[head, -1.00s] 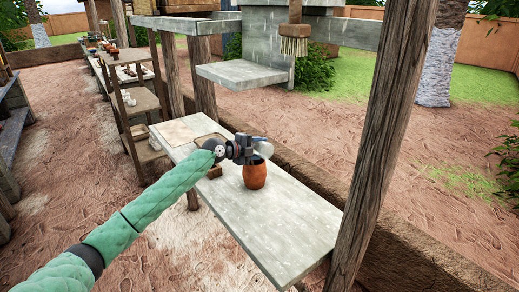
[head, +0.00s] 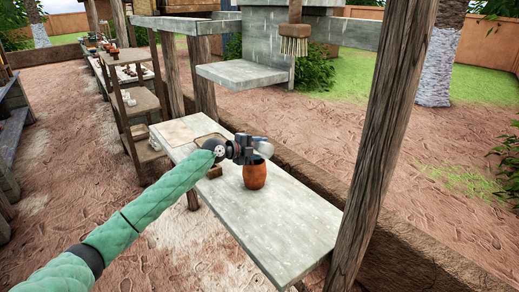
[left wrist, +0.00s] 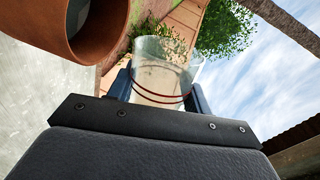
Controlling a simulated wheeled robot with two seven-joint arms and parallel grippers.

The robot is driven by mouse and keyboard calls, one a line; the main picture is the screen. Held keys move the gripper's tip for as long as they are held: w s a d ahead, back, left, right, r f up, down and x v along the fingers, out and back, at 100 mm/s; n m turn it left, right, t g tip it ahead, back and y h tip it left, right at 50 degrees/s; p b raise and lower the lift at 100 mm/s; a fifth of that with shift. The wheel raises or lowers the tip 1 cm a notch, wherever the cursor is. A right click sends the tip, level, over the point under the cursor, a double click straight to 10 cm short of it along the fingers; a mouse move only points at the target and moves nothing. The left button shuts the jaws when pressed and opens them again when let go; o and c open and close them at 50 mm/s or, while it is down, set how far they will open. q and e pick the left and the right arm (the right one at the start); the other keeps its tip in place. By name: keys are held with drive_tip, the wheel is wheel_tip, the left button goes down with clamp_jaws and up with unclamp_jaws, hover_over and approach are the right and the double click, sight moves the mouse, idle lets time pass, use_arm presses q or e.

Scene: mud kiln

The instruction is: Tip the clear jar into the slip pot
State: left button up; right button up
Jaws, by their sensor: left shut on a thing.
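The slip pot (head: 255,174) is a rust-brown clay pot standing upright on the grey stone bench. In the left wrist view its rim and dark mouth (left wrist: 95,30) show at the upper left. My left gripper (head: 250,148) is just above and beside the pot's mouth, shut on the clear jar (head: 264,148). In the left wrist view the jar (left wrist: 163,72) is see-through with red bands and sits between the two fingers. The jar's mouth faces away from my wrist; whether anything is leaving it cannot be told. My right gripper is not in view.
The grey bench top (head: 275,225) is clear in front of the pot. A wooden post (head: 385,150) stands at the bench's right. A stone shelf (head: 242,74) and a hanging brush (head: 295,42) are behind. Shelves (head: 140,100) with small items stand at the left.

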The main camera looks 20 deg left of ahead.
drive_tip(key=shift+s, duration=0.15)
